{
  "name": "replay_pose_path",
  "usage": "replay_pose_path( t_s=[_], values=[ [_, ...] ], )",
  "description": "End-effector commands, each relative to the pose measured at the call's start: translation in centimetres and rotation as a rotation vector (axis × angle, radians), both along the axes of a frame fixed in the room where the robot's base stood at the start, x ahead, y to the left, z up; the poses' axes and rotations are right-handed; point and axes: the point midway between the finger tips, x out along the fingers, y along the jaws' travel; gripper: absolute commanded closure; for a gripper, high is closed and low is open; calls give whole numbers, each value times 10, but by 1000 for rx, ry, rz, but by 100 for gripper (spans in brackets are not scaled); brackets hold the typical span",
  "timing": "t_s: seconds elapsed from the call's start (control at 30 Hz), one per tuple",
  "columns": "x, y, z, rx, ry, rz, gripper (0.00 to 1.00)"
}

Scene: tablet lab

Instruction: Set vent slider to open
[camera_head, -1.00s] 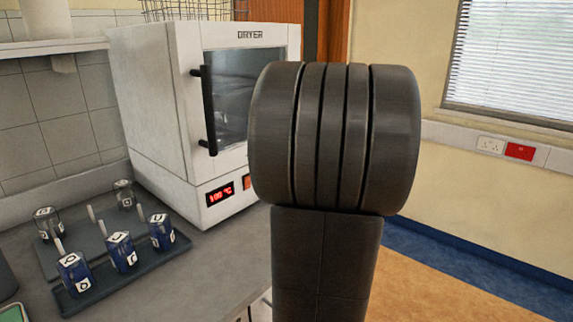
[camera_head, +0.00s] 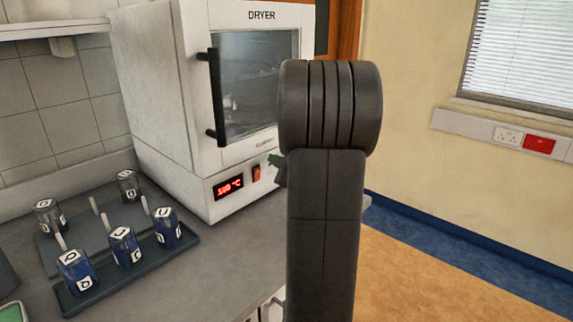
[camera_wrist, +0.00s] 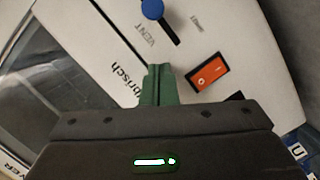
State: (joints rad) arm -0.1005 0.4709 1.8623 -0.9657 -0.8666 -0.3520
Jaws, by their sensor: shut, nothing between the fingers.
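The vent slider has a round blue knob (camera_wrist: 152,9) at the top edge of the wrist view. The knob sits at the upper-left end of a dark slot (camera_wrist: 169,33), with the word VENT beside it. A second small label near the slot is too small to read. My gripper (camera_wrist: 158,72) has green fingertips, shut and empty, in front of the white dryer panel and apart from the knob. In the head view my gripper (camera_head: 277,167) is partly hidden by my arm, right of the dryer's orange switch (camera_head: 256,172). The knob is hidden there.
The white dryer (camera_head: 166,120) stands on the grey bench, with a black door handle (camera_head: 216,95) and a red display (camera_head: 229,187). The orange rocker switch (camera_wrist: 208,72) is close to my fingertips. A tray (camera_head: 145,268) with several labelled bottles lies at left.

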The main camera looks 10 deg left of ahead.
Motion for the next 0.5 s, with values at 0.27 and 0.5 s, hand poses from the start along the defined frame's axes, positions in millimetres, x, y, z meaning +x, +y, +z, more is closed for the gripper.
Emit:
replay_pose_path(
  t_s=[0.27, 0.5],
  values=[
    [21, -18, -17, 0, 3, -6, 100],
    [24, -20, -20, 1, 1, -5, 100]
  ],
)
